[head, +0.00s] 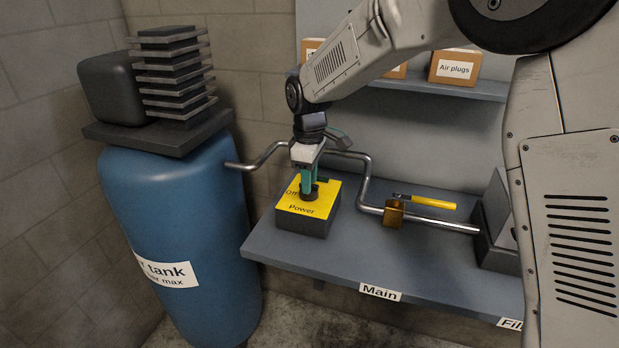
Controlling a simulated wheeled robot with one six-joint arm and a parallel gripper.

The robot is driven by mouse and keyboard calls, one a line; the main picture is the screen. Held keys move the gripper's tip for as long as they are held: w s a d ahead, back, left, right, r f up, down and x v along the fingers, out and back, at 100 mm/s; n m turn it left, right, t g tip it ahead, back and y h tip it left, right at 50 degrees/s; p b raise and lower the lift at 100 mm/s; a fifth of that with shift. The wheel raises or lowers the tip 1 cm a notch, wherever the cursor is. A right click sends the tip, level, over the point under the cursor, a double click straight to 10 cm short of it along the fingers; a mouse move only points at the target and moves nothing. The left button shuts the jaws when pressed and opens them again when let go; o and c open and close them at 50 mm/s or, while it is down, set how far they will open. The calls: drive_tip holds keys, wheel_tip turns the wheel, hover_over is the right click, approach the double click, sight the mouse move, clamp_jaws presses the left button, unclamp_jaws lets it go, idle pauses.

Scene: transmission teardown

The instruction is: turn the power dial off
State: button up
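The power box (316,222) has a yellow top marked "Power" and "Off" and sits at the left end of the grey bench. A dark round dial (309,194) stands on its top. My gripper (308,188) points down over the dial, with its green fingers at the dial and seeming to straddle it. The fingers and arm hide part of the dial and the lettering, so its pointer position cannot be read. Whether the fingers press on the dial cannot be told.
A metal pipe (364,180) runs behind the box to a brass-coloured block (394,213). A yellow-handled tool (428,201) lies behind it. A blue air tank (180,225) stands left. Boxes, one marked "Air plugs" (453,68), sit on a shelf (440,87). The bench front (330,255) is clear.

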wheel_tip(320, 180, up, 8)
drive_tip(key=shift+f, duration=0.1)
idle(0.4)
